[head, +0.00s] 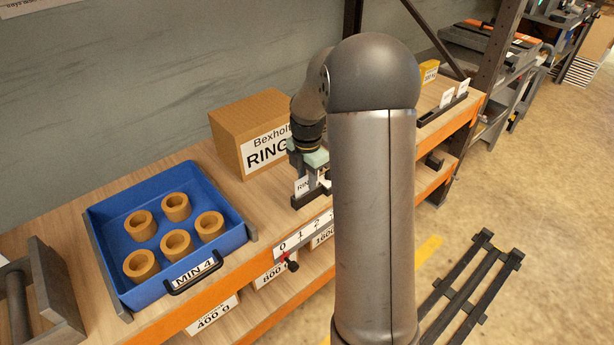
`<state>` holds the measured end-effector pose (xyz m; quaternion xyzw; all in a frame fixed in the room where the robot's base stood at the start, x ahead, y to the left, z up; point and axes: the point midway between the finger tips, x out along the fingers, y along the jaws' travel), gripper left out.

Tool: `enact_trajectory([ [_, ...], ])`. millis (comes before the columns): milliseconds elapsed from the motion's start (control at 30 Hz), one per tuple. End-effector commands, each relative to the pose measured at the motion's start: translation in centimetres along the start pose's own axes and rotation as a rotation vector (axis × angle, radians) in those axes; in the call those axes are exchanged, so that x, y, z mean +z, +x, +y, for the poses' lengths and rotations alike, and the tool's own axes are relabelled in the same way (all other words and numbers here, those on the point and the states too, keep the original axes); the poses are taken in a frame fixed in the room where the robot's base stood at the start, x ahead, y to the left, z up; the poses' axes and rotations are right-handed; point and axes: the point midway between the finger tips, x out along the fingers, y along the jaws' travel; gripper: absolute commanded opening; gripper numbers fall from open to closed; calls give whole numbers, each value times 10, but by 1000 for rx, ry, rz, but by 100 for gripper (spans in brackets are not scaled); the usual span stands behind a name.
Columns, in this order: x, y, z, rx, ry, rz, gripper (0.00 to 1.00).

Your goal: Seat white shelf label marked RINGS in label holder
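A white label (302,186) with the letters "RIN" showing stands upright at a black label holder (300,203) on the shelf, in front of the cardboard box. I cannot tell whether it is fully down in the holder. My gripper (313,178) points down right at the label, with its fingers beside or behind it. The fingers are small and partly hidden by the label and my arm, so I cannot tell whether they are shut on it. My arm also hides the right end of the holder.
A cardboard box (243,127) marked RING stands behind my gripper. A blue tray (103,230) with several tan rings sits at left. Another black holder (434,116) with white labels stands right of my arm. A numbered strip (304,233) runs along the shelf's front edge.

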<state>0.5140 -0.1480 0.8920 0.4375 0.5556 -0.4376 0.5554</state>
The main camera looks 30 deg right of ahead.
Motion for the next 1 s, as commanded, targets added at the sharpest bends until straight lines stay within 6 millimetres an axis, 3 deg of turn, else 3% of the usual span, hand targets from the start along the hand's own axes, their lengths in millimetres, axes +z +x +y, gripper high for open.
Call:
enact_trajectory([
  [167, 1, -18, 1, 4, 0, -2, 28],
  [600, 0, -106, 1, 3, -1, -2, 28],
  [867, 0, -123, 0, 0, 0, 0, 28],
  [1000, -16, -125, -7, 0, 82, -4, 28],
])
